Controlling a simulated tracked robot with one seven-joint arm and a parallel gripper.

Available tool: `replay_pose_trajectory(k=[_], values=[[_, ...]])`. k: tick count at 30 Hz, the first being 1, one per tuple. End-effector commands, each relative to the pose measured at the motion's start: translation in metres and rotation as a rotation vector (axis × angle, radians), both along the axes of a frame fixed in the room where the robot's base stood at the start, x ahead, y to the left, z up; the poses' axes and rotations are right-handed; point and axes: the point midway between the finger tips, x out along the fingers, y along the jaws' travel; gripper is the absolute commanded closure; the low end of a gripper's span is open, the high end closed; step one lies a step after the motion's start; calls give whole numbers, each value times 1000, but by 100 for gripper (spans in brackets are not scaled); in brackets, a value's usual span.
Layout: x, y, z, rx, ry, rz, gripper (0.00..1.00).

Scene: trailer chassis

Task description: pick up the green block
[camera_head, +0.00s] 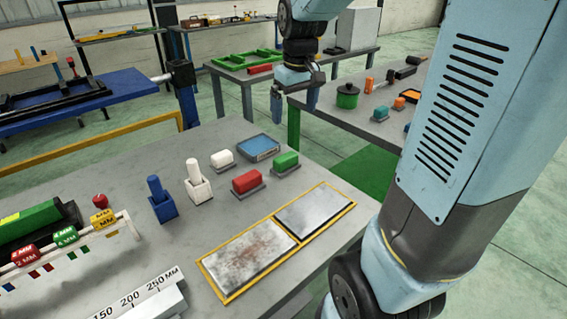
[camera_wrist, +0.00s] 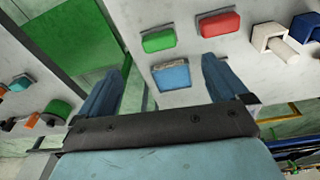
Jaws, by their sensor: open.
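The green block (camera_head: 286,159) lies on a small grey base near the right edge of the grey workbench (camera_head: 335,165) in the head view. It also shows at the upper middle of the wrist view (camera_wrist: 158,41), beyond the fingertips. My gripper (camera_head: 294,103) is up and behind the block in the head view, pointing down. In the wrist view its two blue fingers are spread wide (camera_wrist: 161,66) with nothing held between them. The gripper is apart from the block.
The red block (camera_head: 246,181), white block (camera_head: 222,157) and blue box (camera_head: 259,147) are close around the green block. White (camera_head: 197,183) and blue (camera_head: 162,201) holders stand to the left. Yellow-framed plates (camera_head: 250,258) lie in front. A second bench (camera_head: 360,118) carries a green can (camera_head: 347,97).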

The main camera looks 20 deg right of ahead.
Motion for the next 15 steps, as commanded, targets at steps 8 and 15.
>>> replay_pose_trajectory(k=[8, 15], values=[[46, -1, -39, -8, 95, 73, 0], [63, -1, -57, -9, 133, 105, 0]])
